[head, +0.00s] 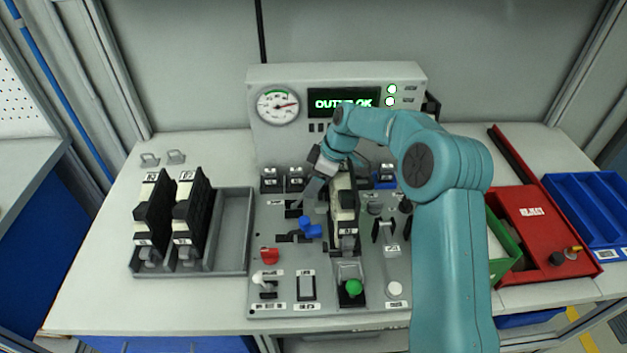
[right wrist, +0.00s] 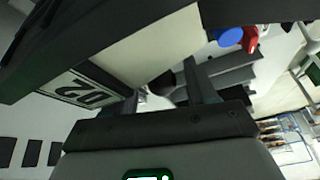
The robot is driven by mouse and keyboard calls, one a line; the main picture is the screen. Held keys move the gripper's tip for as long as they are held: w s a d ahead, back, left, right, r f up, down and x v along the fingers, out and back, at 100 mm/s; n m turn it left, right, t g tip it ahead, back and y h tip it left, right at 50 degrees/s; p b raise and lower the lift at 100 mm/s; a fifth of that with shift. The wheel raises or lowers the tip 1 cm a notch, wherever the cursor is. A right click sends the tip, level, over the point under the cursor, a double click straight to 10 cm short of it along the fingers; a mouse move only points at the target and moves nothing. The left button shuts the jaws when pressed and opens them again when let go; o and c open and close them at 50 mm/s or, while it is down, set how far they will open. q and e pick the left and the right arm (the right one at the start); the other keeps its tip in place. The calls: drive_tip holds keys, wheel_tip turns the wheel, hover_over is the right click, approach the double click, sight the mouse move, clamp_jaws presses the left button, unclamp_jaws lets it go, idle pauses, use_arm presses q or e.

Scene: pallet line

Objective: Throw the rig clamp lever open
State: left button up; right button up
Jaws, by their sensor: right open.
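A test rig panel (head: 330,300) stands in the middle of the bench. A black and cream unit (head: 346,222) sits upright in it; its side with the label "02" fills the upper left of the right wrist view (right wrist: 120,65). A blue-handled lever (head: 311,228) is on the panel just left of the unit. Its blue end seems to show in the right wrist view (right wrist: 228,37). The labels are too small to tell which handle is the clamp lever. My right gripper (head: 302,203) is open and empty, above the panel, beyond the blue handle. My left gripper is not in view.
A grey tray (head: 232,225) with two units stands left. A red box (head: 530,225) and blue bin (head: 590,205) are right. My right arm hides part of the panel.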

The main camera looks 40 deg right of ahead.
drive_tip(key=shift+w+a+f, duration=0.15)
drive_tip(key=shift+w+f, duration=0.05)
drive_tip(key=shift+f, duration=0.15)
drive_tip(key=shift+a, duration=0.1)
drive_tip(key=shift+s+r, duration=0.1)
drive_tip(key=shift+s, duration=0.2)
drive_tip(key=shift+w, duration=0.25)
drive_tip(key=c, duration=0.7)
clamp_jaws()
